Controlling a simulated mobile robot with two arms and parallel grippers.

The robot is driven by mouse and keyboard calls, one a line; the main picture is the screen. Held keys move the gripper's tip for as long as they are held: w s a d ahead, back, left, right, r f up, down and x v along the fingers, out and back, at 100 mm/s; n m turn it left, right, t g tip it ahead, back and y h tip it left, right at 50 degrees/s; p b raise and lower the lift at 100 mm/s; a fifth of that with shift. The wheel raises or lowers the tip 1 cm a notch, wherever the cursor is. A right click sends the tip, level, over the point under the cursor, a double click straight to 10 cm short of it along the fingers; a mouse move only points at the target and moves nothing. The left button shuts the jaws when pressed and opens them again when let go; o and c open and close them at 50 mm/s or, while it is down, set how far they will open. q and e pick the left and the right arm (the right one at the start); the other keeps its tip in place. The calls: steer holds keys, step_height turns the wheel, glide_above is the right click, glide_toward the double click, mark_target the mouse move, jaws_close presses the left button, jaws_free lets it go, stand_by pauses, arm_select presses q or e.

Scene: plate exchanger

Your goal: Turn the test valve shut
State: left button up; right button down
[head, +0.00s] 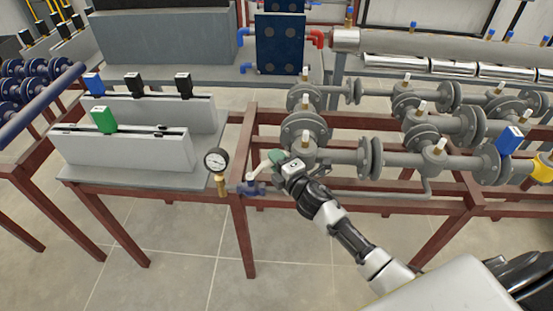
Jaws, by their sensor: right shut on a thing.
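The test valve (251,189) is a small blue fitting at the front edge of the red-brown frame, left of the grey pipework. Its pale lever (259,173) slants up to the right from the body. My right gripper (273,164) reaches in from the lower right and is shut on the upper end of the lever. The fingers hide that end of the lever. A round pressure gauge (216,160) with a white face and brass stem stands just left of the valve. My left gripper is not in view.
Grey flanged pipes (330,158) with several small valves run right behind my gripper. A grey bench (160,178) with a green-topped block (104,120) stands at left. A blue plate exchanger (280,42) stands at the back. The tiled floor in front is clear.

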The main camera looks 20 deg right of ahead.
steer(key=c, duration=1.1)
jaws_free()
steer(key=shift+o, duration=0.2)
steer(key=v, duration=1)
steer(key=shift+s+b, duration=0.35)
steer(key=shift+b, duration=0.05)
